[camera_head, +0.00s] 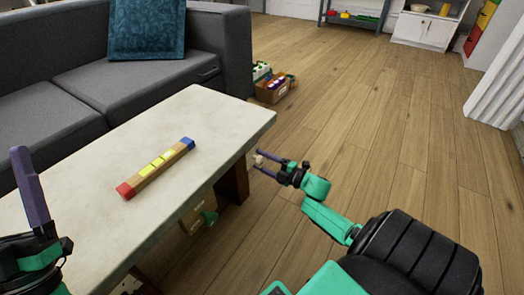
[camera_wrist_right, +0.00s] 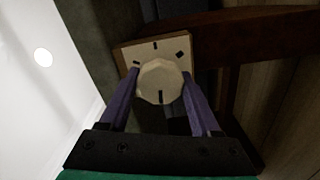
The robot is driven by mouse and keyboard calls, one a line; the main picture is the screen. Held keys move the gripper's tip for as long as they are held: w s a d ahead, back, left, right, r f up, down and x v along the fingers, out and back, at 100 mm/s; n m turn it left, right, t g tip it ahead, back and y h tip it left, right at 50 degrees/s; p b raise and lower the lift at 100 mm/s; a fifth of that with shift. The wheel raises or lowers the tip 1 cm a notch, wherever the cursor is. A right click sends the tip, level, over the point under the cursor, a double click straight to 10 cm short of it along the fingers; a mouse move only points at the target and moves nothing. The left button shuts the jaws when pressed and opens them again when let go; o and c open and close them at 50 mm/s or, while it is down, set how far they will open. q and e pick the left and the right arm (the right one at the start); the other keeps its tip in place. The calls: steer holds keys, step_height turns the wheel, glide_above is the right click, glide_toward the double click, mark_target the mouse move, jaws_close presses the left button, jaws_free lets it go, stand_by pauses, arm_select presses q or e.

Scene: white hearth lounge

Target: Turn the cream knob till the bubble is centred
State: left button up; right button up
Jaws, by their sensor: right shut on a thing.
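The cream knob (camera_wrist_right: 160,82) is faceted, with a dark line on its lower part, and sits on a square plate (camera_wrist_right: 128,54) with black tick marks. My right gripper (camera_wrist_right: 160,88) has its purple fingers on both sides of the knob, shut on it. In the head view my right gripper (camera_head: 257,162) is beside the right side of the table, at the small, pale knob. A wooden spirit level (camera_head: 157,168) with red and blue ends and yellow windows lies on the table; its bubble is too small to make out. My left gripper (camera_head: 32,190) shows one raised finger at the left edge.
The pale stone-topped table (camera_head: 205,115) has a mostly bare top. A grey sofa (camera_head: 70,90) with a teal cushion (camera_head: 147,28) stands behind it. A box of things (camera_head: 273,88) is on the floor past the table. The wooden floor at right is clear.

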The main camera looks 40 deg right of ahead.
arm_select(q)
steer(key=shift+n+g+y, duration=0.4)
steer(key=shift+g+y, duration=0.1)
steer(key=shift+g, duration=0.2)
steer(key=shift+w+d+f, duration=0.15)
steer(key=shift+w+f, duration=0.15)
steer(key=shift+f, duration=0.5)
steer(key=shift+w+d+f, duration=0.1)
steer(key=shift+w+f, duration=0.15)
steer(key=shift+f, duration=0.5)
steer(key=shift+w+d+f, duration=0.15)
steer(key=shift+w+f, duration=0.15)
steer(key=shift+f, duration=0.5)
arm_select(e)
steer(key=shift+d+r+m, duration=0.1)
steer(key=shift+r+m, duration=0.05)
steer(key=shift+m, duration=0.35)
steer(key=o, duration=1.4)
steer(key=shift+c, duration=0.2)
